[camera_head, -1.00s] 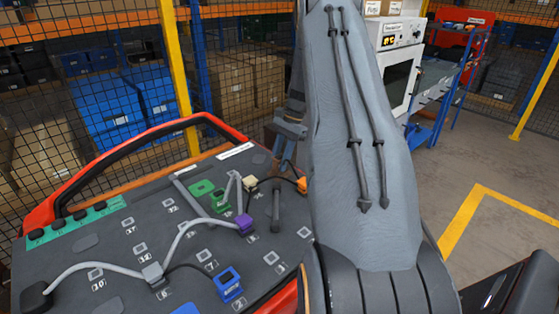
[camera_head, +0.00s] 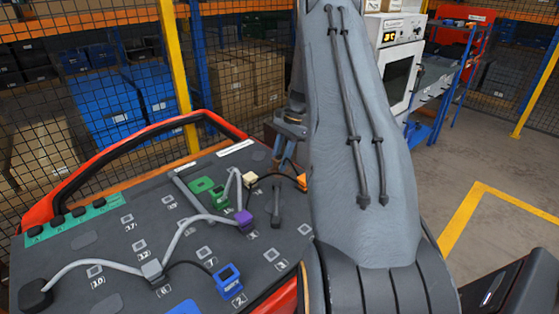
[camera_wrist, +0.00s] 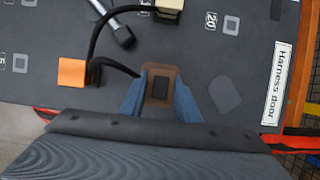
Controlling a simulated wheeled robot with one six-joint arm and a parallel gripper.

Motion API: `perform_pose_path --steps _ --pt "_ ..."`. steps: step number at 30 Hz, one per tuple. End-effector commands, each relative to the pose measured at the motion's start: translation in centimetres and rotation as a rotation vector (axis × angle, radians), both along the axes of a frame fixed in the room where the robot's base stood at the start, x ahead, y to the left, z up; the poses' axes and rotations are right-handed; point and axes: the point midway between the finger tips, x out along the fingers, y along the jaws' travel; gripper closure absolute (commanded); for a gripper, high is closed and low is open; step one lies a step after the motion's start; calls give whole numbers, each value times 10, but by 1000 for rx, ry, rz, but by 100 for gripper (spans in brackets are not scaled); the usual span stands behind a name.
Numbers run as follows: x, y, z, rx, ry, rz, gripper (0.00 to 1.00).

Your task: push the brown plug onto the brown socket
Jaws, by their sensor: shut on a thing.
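My gripper (camera_wrist: 159,105) has its two blue fingers on either side of a brown piece (camera_wrist: 160,72) with a dark rectangular middle. I take this to be the brown plug, and a black cable runs to it from the left. The brown socket cannot be told apart from it; it may be hidden beneath. Whether the plug touches the board is unclear. In the head view, my gripper (camera_head: 286,155) is over the board's far right edge, partly hidden by my arm.

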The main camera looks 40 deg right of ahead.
Motion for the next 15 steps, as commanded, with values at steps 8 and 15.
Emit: perform_pose_path --steps 8,15 --pt "-1 0 -2 1 1 0 100" --pt "-1 0 -3 1 2 1 68"
